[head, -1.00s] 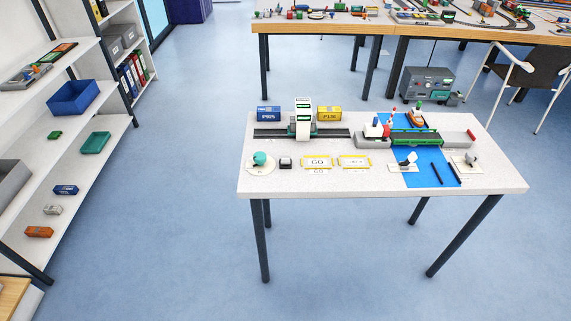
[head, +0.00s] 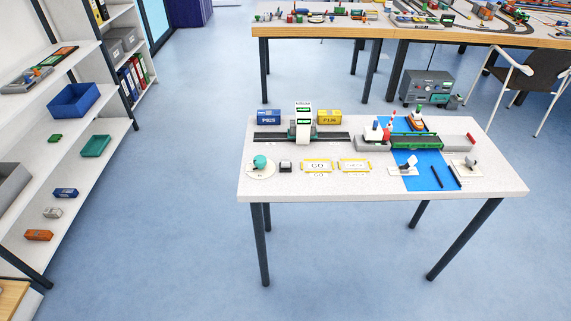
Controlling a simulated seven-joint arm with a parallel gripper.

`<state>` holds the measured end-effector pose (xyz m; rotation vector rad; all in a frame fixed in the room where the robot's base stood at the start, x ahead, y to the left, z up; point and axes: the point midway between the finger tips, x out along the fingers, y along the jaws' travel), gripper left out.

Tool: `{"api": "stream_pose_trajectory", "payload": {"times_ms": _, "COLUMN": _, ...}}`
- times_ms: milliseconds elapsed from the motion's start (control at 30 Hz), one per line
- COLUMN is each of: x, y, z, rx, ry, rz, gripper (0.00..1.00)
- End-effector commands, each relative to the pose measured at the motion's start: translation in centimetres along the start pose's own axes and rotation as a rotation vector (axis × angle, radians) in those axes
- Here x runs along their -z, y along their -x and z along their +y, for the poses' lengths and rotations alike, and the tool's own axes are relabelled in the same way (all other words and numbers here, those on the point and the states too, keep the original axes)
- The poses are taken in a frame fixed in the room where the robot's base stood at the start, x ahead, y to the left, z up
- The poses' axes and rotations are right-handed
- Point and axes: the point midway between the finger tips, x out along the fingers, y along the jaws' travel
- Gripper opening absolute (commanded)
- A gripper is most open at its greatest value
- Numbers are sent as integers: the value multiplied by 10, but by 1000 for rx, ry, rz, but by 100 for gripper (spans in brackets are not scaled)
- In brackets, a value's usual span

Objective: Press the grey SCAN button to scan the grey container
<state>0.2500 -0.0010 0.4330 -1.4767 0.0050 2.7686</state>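A small dark square block with a light grey top (head: 285,166) stands near the front left of the white table; it looks like the SCAN button, but its lettering is too small to read. A small grey container (head: 53,212) lies on a lower shelf at the left, between a blue one and an orange one. I see no grey container under the white gantry crane (head: 303,121) on the table, though its frame hides part of the track. My gripper is not in view.
The table also holds a teal knob (head: 260,162), two yellow-framed GO plates (head: 317,166), blue (head: 268,117) and yellow (head: 328,117) containers, and a green bridge (head: 415,140) over a blue strip. Open floor lies between shelves (head: 100,165) and table.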

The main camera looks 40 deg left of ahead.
Motion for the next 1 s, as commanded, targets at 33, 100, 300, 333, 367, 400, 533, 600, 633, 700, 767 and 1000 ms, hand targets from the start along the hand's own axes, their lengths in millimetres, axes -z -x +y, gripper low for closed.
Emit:
{"api": "stream_pose_trajectory", "payload": {"times_ms": 33, "x": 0, "y": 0, "z": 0, "rx": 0, "ry": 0, "rz": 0, "gripper": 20}}
{"api": "stream_pose_trajectory", "payload": {"times_ms": 100, "x": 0, "y": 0, "z": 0, "rx": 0, "ry": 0, "rz": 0, "gripper": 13}}
{"api": "stream_pose_trajectory", "payload": {"times_ms": 300, "x": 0, "y": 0, "z": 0, "rx": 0, "ry": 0, "rz": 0, "gripper": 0}}
{"api": "stream_pose_trajectory", "payload": {"times_ms": 333, "x": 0, "y": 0, "z": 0, "rx": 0, "ry": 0, "rz": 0, "gripper": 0}}
{"api": "stream_pose_trajectory", "payload": {"times_ms": 367, "x": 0, "y": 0, "z": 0, "rx": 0, "ry": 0, "rz": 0, "gripper": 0}}
{"api": "stream_pose_trajectory", "payload": {"times_ms": 400, "x": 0, "y": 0, "z": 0, "rx": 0, "ry": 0, "rz": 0, "gripper": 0}}
{"api": "stream_pose_trajectory", "payload": {"times_ms": 533, "x": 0, "y": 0, "z": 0, "rx": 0, "ry": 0, "rz": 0, "gripper": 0}}
{"api": "stream_pose_trajectory", "payload": {"times_ms": 600, "x": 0, "y": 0, "z": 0, "rx": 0, "ry": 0, "rz": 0, "gripper": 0}}
{"api": "stream_pose_trajectory", "payload": {"times_ms": 633, "x": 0, "y": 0, "z": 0, "rx": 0, "ry": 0, "rz": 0, "gripper": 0}}
{"api": "stream_pose_trajectory", "payload": {"times_ms": 700, "x": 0, "y": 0, "z": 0, "rx": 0, "ry": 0, "rz": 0, "gripper": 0}}
{"api": "stream_pose_trajectory", "payload": {"times_ms": 767, "x": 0, "y": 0, "z": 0, "rx": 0, "ry": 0, "rz": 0, "gripper": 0}}
{"api": "stream_pose_trajectory", "payload": {"times_ms": 1000, "x": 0, "y": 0, "z": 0, "rx": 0, "ry": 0, "rz": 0, "gripper": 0}}
